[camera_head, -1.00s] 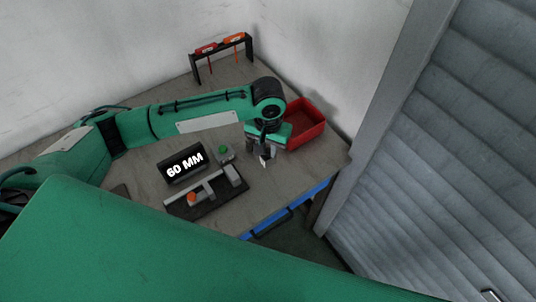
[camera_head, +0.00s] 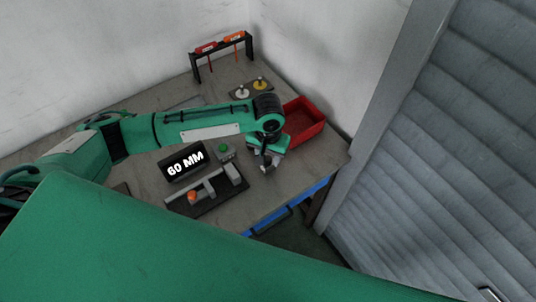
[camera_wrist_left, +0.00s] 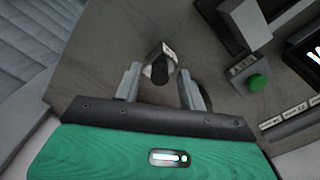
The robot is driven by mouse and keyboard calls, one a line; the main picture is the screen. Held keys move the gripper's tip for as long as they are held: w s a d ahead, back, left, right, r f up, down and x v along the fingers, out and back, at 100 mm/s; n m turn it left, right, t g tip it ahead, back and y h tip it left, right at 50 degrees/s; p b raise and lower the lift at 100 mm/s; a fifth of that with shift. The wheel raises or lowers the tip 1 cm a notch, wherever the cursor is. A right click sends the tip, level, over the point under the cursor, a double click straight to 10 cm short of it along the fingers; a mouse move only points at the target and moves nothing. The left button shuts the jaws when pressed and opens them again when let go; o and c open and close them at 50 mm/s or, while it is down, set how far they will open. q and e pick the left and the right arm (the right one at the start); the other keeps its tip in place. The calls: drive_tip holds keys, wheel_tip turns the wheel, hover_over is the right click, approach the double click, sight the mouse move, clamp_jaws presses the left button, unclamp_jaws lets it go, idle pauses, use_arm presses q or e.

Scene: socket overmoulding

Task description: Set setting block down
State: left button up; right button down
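In the head view my left gripper (camera_head: 267,158) points down over the right part of the table, and the block there is small and mostly hidden by the fingers. Whether the block rests fully on the table is hard to tell. My right gripper is not in view.
Left of the gripper are a green-button box (camera_head: 224,151), a "60 MM" display (camera_head: 183,162) and a dark-based fixture (camera_head: 212,203) with an orange knob. A red bin (camera_head: 304,122) stands behind. Farther back are a tool rack (camera_head: 220,46) and a plate with two knobbed pieces (camera_head: 251,91).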

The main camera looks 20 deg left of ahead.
sight(268, 158)
use_arm(q)
wheel_tip(268, 158, up, 12)
drive_tip(key=b, duration=0.2)
drive_tip(key=shift+r, duration=0.2)
idle(0.6)
